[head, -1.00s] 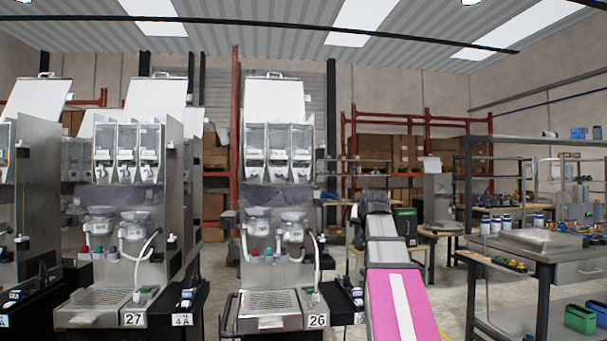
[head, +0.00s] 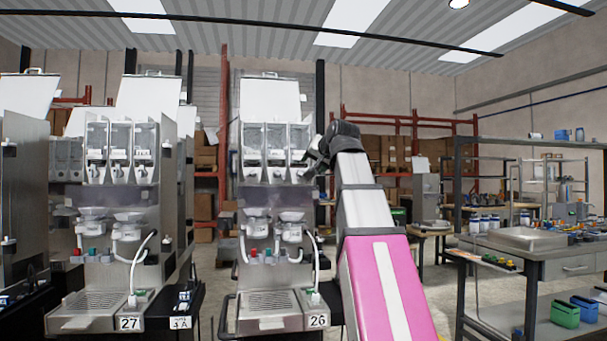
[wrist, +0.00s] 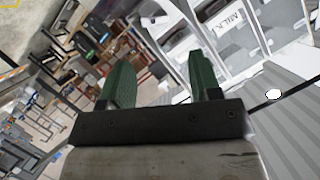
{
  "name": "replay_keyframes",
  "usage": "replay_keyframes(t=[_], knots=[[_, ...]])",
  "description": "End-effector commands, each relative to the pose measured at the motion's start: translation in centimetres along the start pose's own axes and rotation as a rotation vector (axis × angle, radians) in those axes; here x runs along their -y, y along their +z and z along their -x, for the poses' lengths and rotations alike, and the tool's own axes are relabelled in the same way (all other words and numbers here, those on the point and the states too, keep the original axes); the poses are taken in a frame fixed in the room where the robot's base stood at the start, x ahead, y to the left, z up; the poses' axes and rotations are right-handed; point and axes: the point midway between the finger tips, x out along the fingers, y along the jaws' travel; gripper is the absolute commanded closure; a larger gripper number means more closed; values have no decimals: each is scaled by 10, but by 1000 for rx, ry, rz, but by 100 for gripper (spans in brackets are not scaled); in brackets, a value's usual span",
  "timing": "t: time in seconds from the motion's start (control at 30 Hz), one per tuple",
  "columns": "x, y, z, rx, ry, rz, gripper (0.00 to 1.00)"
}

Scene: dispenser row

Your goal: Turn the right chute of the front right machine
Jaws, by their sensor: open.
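The front right machine (head: 268,200), labelled 26, has three clear canisters in a row, each with a chute below its front. The right canister (head: 298,138) is partly covered by my gripper at its right edge. Its right chute (head: 297,172) shows low on the canister, just left of my gripper (head: 309,163). In the wrist view my gripper (wrist: 160,78) has its two green fingers apart with nothing between them. Canisters with a MILK label (wrist: 235,22) show tilted at the upper right there. I cannot tell whether a finger touches the chute.
Machine 27 (head: 118,215) stands to the left with a gap between. A workbench (head: 545,262) with green and blue bins stands at the right. Shelving racks (head: 400,120) with boxes are behind.

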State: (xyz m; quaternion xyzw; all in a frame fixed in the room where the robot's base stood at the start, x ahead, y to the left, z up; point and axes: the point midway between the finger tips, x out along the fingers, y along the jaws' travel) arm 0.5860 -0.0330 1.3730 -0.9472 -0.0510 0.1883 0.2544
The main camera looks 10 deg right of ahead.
Motion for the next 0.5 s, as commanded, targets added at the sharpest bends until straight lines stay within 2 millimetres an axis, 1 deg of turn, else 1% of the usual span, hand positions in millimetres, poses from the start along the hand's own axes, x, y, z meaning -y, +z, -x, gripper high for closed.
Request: replay_keyframes(t=[0.3,0.5], knots=[[0,-1,-54,2,0,0,43],[0,-1,-82,1,1,1,43]])
